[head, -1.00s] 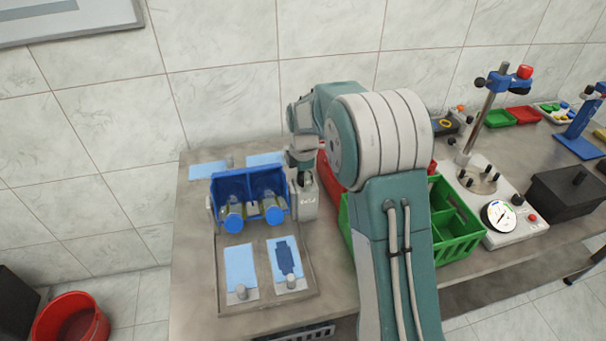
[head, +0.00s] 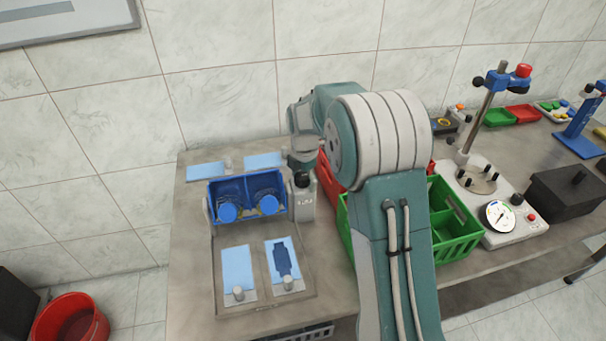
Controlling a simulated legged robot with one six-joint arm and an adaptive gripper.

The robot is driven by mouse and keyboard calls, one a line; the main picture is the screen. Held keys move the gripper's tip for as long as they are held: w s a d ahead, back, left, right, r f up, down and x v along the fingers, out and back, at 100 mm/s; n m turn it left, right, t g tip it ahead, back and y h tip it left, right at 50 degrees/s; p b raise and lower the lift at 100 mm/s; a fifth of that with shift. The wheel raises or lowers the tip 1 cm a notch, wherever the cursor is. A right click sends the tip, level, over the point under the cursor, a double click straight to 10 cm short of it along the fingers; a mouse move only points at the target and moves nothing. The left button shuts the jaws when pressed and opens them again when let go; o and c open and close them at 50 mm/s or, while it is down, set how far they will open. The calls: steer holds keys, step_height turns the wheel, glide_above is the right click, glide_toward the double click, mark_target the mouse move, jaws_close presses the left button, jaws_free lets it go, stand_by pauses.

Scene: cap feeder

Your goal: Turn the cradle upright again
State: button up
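The blue cradle (head: 247,188) hangs on a grey stand at the left of the bench. Two blue caps, the left one (head: 228,212) and the right one (head: 268,205), face the camera from inside it. The bottles behind them are mostly hidden. The cradle looks tilted toward the camera; the exact angle is hard to tell. A dark knob (head: 302,179) sits on the grey housing at the cradle's right side. My gripper (head: 301,164) is at this knob, small and largely covered by my own wrist, so its fingers cannot be made out.
Pale blue pads with grey posts, one of them (head: 237,266), lie in front of and behind the cradle. A green crate (head: 457,243) and a red bin (head: 326,178) stand right of the cradle. A gauge stand (head: 497,215) and black box (head: 572,192) are further right.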

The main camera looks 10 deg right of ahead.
steer(key=m, duration=0.4)
steer(key=shift+a+r, duration=0.1)
steer(key=shift+a, duration=0.3)
steer(key=m, duration=0.3)
steer(key=shift+d+m, duration=0.15)
steer(key=shift+m, duration=1.15)
steer(key=shift+c, duration=0.3)
